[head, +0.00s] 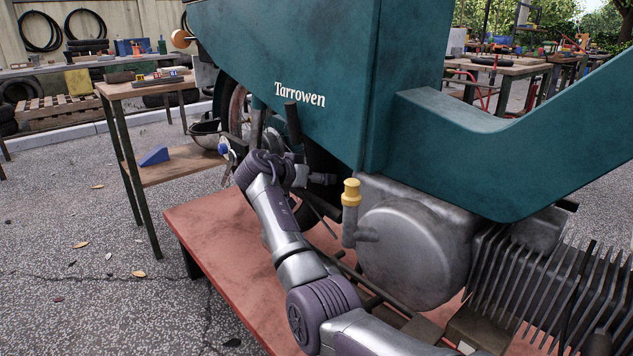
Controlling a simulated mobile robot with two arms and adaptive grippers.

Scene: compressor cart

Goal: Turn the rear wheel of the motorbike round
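The motorbike (290,55) is teal, marked "Tarrowen", and fills the middle and right of the head view. A dark wheel with a reddish inner edge (238,107) shows at its left end. Most of this wheel is hidden behind the bodywork and my arm; a dark curved lower part shows below. One arm comes in from the bottom, right of centre, and I take it as my right. Its gripper (322,179) is among dark parts below the bodywork, close to the wheel. Its fingers are too hidden to show open or shut, or any contact. My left gripper is out of view.
The bike stands over a low red platform (215,235). A wooden table (145,87) stands left. The paved ground at lower left is mostly clear.

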